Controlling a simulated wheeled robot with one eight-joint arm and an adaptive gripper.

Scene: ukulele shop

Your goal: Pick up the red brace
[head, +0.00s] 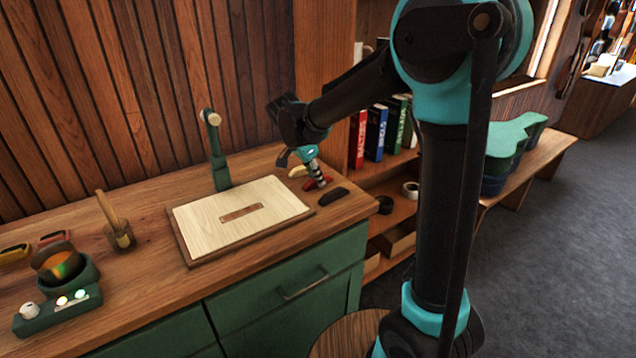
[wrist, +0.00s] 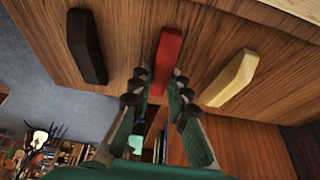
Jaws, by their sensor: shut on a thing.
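The red brace (wrist: 169,55) lies on the wooden counter between a dark brace (wrist: 86,45) and a pale brace (wrist: 232,79), as the wrist view shows. In the head view the red brace (head: 325,181) shows partly behind my gripper (head: 318,180). My gripper, also in the wrist view (wrist: 155,92), has its two fingers on either side of the near end of the red brace and is shut on it. The brace looks still at counter level; I cannot tell whether it is lifted.
A board with a pale panel (head: 215,228) lies left of the braces. A green lamp (head: 217,160) stands behind it. Books (head: 375,132) stand on a shelf to the right. The counter's front edge is close to the dark brace.

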